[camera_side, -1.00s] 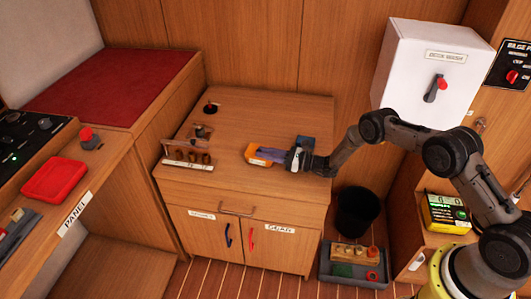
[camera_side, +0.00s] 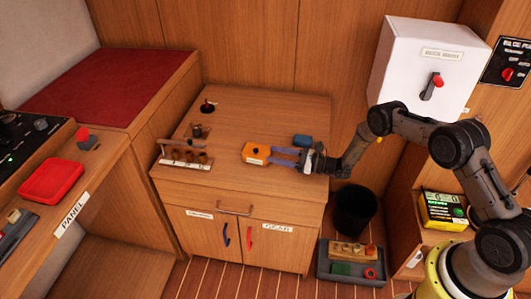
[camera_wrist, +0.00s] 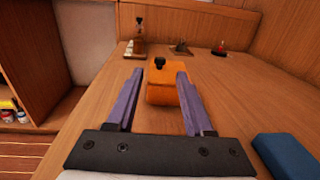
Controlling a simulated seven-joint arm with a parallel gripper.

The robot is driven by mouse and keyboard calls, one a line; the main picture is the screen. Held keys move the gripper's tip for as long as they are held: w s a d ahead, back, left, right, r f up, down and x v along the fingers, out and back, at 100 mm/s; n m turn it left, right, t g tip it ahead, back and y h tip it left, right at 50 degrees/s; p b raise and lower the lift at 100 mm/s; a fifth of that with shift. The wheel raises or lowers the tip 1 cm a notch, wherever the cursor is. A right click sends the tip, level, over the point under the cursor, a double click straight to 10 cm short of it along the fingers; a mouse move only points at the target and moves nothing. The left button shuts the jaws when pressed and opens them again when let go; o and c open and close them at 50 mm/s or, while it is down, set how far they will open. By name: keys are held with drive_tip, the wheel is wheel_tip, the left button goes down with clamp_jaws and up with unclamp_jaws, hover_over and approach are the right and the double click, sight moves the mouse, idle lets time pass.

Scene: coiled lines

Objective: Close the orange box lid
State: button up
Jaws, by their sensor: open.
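The orange box (camera_side: 255,155) stands on the wooden counter top, with a dark knob on its lid. It also shows in the wrist view (camera_wrist: 165,91), where the lid with its black knob (camera_wrist: 160,63) appears to lie flat on the box. My gripper (camera_side: 271,155) is open and low over the counter, just right of the box in the side view. In the wrist view its two purple fingers (camera_wrist: 159,73) are spread, with the box ahead and framed between them. Nothing is held. The box's far side is hidden in the wrist view.
A blue block (camera_side: 302,141) lies close to my gripper; it is at lower right in the wrist view (camera_wrist: 288,155). A rack with small pieces (camera_side: 187,158) stands left of the box. A black bin (camera_side: 355,210) stands beside the cabinet.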

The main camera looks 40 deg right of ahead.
drive_tip(key=v, duration=0.9)
drive_tip(key=shift+a, duration=0.15)
